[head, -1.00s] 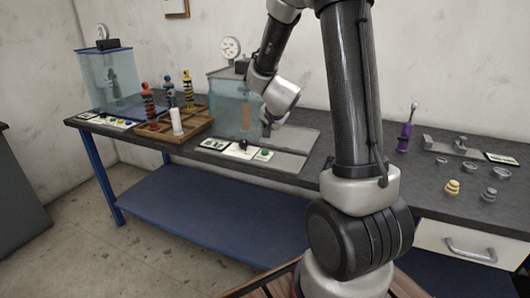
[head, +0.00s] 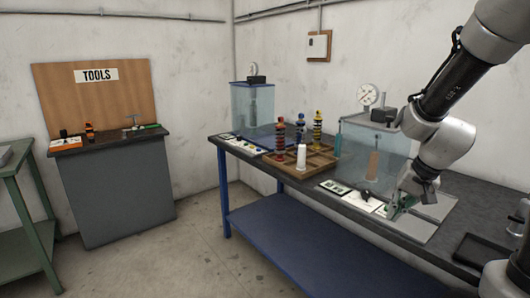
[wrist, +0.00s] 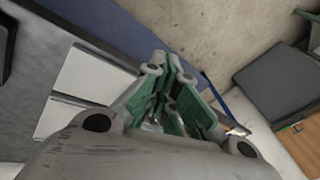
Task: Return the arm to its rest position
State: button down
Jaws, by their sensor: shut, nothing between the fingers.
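My arm reaches in from the right side of the head view. Its wrist hangs over the near part of the workbench (head: 470,207). My gripper (head: 398,207) has green-padded fingers and points down beside the control panel (head: 352,196), in front of the right glass tank (head: 352,160). In the wrist view my gripper (wrist: 178,108) is shut, with nothing between its fingers. Whether the fingertips touch the bench surface is hard to tell.
A wooden tray (head: 321,159) with several coil-spring shock absorbers and a white cylinder stands left of the right tank. Another tank (head: 240,108) is at the bench's far left end. A grey tool cabinet (head: 115,190) stands further left, with open floor between.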

jog(key=s+r+n+h, duration=0.1)
jog(key=s+r+n, duration=0.1)
jog(key=s+r, duration=0.4)
jog(key=s+d+r+n+h, duration=0.1)
jog(key=s+r+n, duration=0.2)
jog(key=s+r, duration=0.4)
jog(key=s, duration=0.5)
jog(key=shift+d+t, duration=0.15)
jog(key=shift+t, duration=0.25)
jog(key=shift+r, duration=0.1)
